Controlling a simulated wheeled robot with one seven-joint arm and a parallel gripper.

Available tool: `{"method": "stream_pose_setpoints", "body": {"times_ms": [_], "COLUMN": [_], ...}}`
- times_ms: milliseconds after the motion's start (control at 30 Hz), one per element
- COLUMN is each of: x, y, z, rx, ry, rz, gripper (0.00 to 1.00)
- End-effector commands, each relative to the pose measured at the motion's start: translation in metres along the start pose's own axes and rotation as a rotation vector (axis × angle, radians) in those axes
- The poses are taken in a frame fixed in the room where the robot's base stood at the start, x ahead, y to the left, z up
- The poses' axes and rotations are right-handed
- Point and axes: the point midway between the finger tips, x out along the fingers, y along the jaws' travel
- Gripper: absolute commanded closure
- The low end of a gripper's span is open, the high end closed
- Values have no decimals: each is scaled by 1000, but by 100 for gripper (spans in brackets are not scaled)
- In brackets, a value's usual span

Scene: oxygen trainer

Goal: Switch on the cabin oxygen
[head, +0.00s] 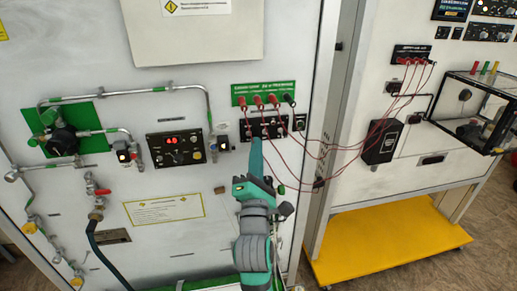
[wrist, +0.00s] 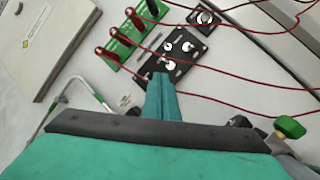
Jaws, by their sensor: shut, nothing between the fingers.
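My gripper (head: 256,143) is shut and empty, its teal fingers pointing up at a small black switch panel (head: 281,126) on the white trainer wall. In the wrist view the fingertips (wrist: 160,78) overlap the lower left of that panel (wrist: 184,46), which carries several small light-coloured knobs or switches. Whether the tips touch it I cannot tell.
A green socket strip (head: 263,90) with red and black plugs sits above the panel. Red leads (head: 312,150) hang across to the right cabinet. A black display unit (head: 176,148) with red digits and metal pipes (head: 150,93) lie left. A yellow base (head: 390,238) stands right.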

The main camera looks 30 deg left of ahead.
Motion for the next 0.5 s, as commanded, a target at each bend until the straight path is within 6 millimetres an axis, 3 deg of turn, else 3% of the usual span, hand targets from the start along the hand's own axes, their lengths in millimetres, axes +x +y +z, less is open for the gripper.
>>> {"method": "stream_pose_setpoints", "body": {"times_ms": [133, 300, 500], "x": [-13, -41, -68], "y": [-4, 19, 43], "z": [-16, 4, 9], "rx": [-4, -6, -1], "ry": [-5, -14, -4], "rz": [-6, -5, -1], "gripper": [100, 100, 100]}}
